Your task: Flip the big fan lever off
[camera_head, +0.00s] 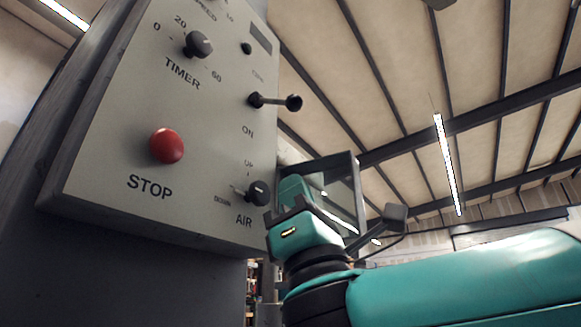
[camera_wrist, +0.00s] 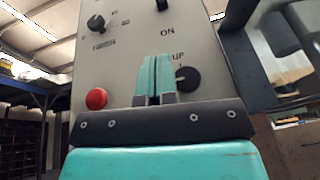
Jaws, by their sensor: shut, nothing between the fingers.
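A black lever (camera_head: 275,101) with a round ball end sticks out from the grey control panel (camera_head: 120,120), above the word ON. It points out to the right in the head view. Only its lower part (camera_wrist: 162,5) shows at the top edge of the wrist view. No fan label is readable beside it. My gripper (camera_wrist: 155,62) is shut and empty, with its teal fingers in front of the panel below ON. In the head view my gripper (camera_head: 295,188) is right of the AIR knob and below the lever, apart from the lever.
The panel also bears a red STOP button (camera_head: 166,146), a TIMER knob (camera_head: 198,44) and a black AIR knob (camera_head: 258,192) marked UP and DOWN. The AIR knob (camera_wrist: 187,79) is just right of my fingers in the wrist view. Open room lies right of the panel.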

